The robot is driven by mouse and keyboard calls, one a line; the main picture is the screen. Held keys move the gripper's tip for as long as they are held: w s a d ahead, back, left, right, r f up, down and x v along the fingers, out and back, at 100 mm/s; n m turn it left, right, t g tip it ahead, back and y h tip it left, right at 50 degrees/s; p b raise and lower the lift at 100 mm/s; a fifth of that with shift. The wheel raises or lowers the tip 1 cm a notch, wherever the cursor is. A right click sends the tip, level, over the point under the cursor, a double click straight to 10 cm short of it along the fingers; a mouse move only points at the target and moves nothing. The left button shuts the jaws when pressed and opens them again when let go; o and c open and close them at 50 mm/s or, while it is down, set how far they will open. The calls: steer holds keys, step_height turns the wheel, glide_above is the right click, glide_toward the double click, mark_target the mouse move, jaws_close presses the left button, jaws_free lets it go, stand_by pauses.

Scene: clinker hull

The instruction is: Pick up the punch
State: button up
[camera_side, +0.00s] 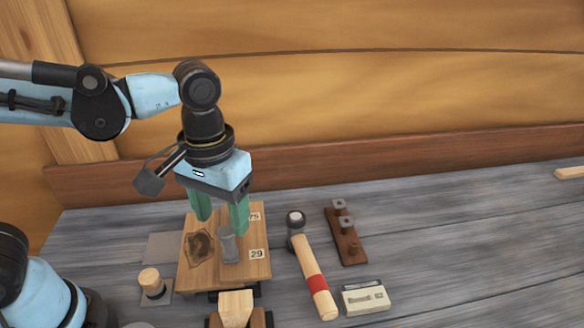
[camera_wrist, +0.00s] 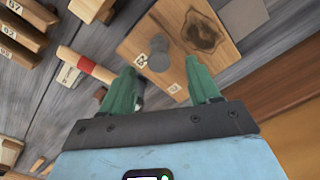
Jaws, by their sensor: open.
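A short grey metal piece, which looks like the punch (camera_side: 228,246), stands on a wooden board (camera_side: 190,276) near the label 29. In the wrist view the punch (camera_wrist: 159,57) shows just beyond my fingertips, roughly centred between them. My gripper (camera_side: 221,224) has two green fingers pointing down, spread apart with nothing between them. In the side view the fingertips are close above the punch, and the right finger is near its top; I cannot tell if they touch. The wrist view also shows my gripper (camera_wrist: 160,72) open.
A hammer (camera_side: 314,280) with a red-banded handle lies right of the board. Beyond it are a brown strip with metal fittings (camera_side: 347,246) and a small cream box (camera_side: 366,298). A wooden peg (camera_side: 151,281) stands left, and a wood block (camera_side: 236,307) is in front. Right tabletop is mostly clear.

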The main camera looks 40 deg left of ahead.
mark_target(225, 231)
steer(key=shift+f, duration=2.6)
jaws_close()
steer(key=shift+r, duration=0.1)
